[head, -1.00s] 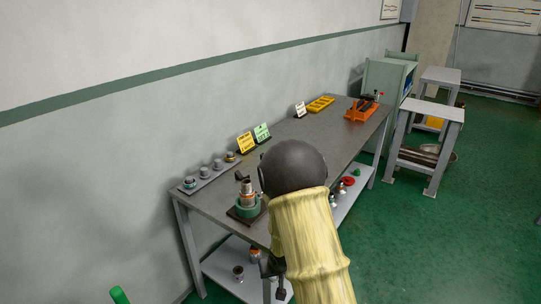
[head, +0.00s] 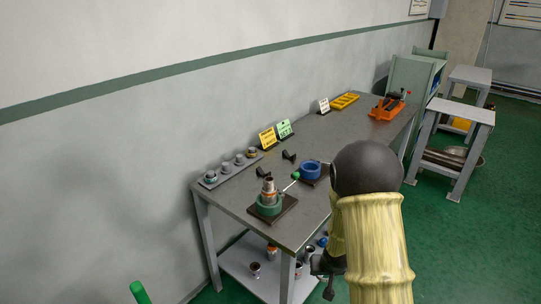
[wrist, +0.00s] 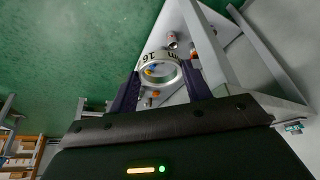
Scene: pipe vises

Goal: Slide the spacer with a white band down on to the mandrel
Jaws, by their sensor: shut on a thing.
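In the wrist view my gripper (wrist: 162,72) is shut on a ring-shaped spacer with a white band (wrist: 160,57). An upright steel-and-copper piece (head: 268,185), which looks like the mandrel, stands in a green vise (head: 267,207) near the table's front left. The spacer is apart from it. In the head view my arm hides the spacer.
A blue vise (head: 311,171) stands right of the green one, with a green-knobbed handle (head: 295,175) between. A grey rack (head: 231,169) with several collars lies along the wall. Yellow (head: 267,139) and green (head: 285,128) signs stand behind. Loose parts lie on the lower shelf (head: 240,264).

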